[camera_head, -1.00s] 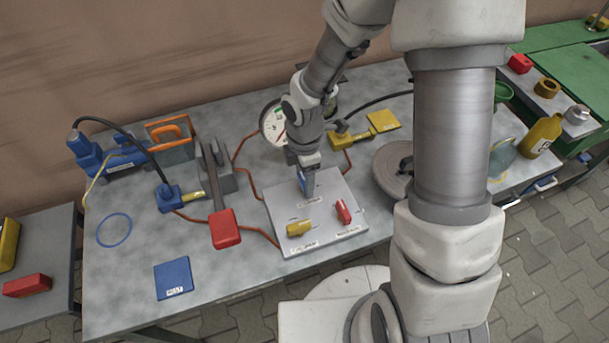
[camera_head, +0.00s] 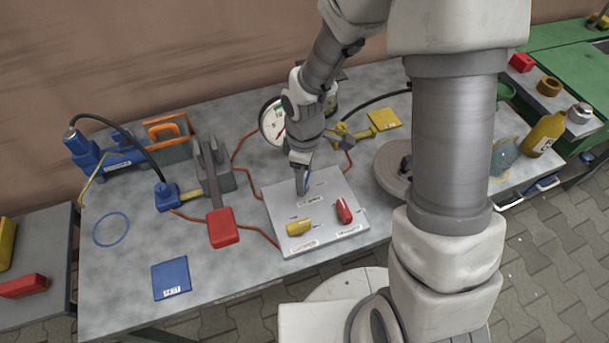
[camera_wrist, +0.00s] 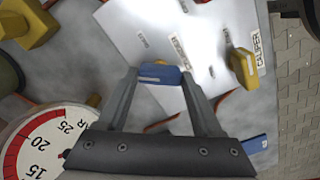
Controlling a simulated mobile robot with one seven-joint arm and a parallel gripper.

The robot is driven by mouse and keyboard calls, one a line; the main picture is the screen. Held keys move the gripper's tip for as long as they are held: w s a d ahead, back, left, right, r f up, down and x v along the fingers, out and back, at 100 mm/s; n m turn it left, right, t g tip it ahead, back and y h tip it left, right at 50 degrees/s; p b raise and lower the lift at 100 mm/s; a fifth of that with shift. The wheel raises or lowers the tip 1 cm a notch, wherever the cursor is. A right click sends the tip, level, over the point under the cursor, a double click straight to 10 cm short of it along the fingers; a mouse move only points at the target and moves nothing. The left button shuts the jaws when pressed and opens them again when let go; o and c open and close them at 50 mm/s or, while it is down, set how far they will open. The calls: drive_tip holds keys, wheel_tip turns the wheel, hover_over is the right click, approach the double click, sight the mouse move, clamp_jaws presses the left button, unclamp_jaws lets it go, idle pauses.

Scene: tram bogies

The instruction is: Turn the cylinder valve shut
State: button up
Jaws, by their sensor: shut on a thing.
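The pale valve panel (camera_head: 328,208) lies on the grey workbench and carries blue, yellow and red handles, each with a small label. My gripper (camera_head: 302,190) reaches down to the rear part of the panel. In the wrist view my gripper (camera_wrist: 160,82) is shut on the blue handle (camera_wrist: 160,74), with a finger on each side. In the head view the fingers mostly hide this handle. The yellow handle (camera_head: 299,227) and the red handle (camera_head: 344,211) stand clear of my gripper. The yellow one also shows in the wrist view (camera_wrist: 243,67). I cannot read the labels surely.
A round gauge (camera_head: 272,122) stands behind the panel, close to my arm. A red-ended lever (camera_head: 223,227) is at its left, a grey disc (camera_head: 390,168) at its right. Reddish pipes run around the panel. The bench front left is clear around a blue plate (camera_head: 171,278).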

drive_tip(key=m+b, duration=0.1)
drive_tip(key=m, duration=0.4)
drive_tip(key=shift+m, duration=0.3)
drive_tip(key=m+b, duration=0.1)
drive_tip(key=m, duration=0.3)
drive_tip(key=shift+m, duration=0.7)
drive_tip(key=o, duration=1.4)
drive_tip(key=shift+c, duration=0.2)
wheel_tip(320, 180, up, 18)
drive_tip(key=p, duration=0.3)
drive_tip(key=shift+f, duration=0.25)
